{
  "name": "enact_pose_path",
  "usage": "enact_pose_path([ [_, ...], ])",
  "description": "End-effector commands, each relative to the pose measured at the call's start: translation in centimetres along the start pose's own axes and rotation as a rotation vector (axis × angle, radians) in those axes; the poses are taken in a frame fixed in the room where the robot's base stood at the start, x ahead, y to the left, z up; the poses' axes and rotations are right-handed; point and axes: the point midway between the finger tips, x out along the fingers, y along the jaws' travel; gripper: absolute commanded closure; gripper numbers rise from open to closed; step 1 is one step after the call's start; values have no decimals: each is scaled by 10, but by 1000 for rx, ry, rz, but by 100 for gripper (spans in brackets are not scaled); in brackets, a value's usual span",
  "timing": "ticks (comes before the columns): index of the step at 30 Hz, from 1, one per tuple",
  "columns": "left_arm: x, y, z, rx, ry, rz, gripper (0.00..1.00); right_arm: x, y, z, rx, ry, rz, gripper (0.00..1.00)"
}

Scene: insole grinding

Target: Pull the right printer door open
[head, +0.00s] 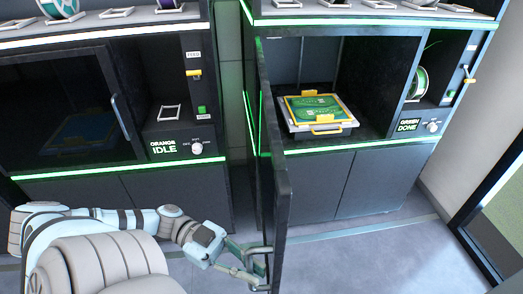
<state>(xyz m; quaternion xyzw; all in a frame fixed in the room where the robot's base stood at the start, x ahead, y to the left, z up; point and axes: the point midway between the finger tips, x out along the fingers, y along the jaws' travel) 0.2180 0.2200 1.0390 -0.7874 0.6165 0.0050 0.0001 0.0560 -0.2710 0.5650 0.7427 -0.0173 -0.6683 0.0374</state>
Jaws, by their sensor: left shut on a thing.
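The right printer (377,80) has green light strips and a panel reading "GREEN DONE". Its door (284,212) stands swung out toward me, seen nearly edge-on at the left of the opening. My left gripper (262,264) is at the low near end of the door and is shut on the door's handle, which is mostly hidden by the fingers. My right gripper is not in view.
The left printer (72,110) has a shut dark glass door and a panel reading "ORANGE IDLE". Grey cabinets (345,186) are below the printers. Floor in front of the right printer is clear. A dark-framed glass panel (495,225) stands at far right.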

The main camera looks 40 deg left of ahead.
Motion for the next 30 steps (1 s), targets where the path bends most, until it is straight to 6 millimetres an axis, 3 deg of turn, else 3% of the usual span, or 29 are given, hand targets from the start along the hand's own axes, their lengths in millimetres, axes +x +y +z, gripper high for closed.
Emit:
enact_pose_path([
  [10, 1, -1, -4, 1, 12, 5, 100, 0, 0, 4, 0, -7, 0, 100],
  [11, 1, -1, -4, 1, 13, 5, 85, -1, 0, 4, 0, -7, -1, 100],
  [14, 1, -1, -4, 1, 11, 5, 69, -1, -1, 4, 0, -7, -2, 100],
  [24, -2, -1, -2, 0, 7, 6, 69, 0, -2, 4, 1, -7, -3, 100],
  [26, -8, 0, -1, -4, 4, 8, 69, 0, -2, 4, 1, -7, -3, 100],
  [30, -41, 0, 0, -5, 0, 7, 69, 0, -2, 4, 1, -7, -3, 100],
])
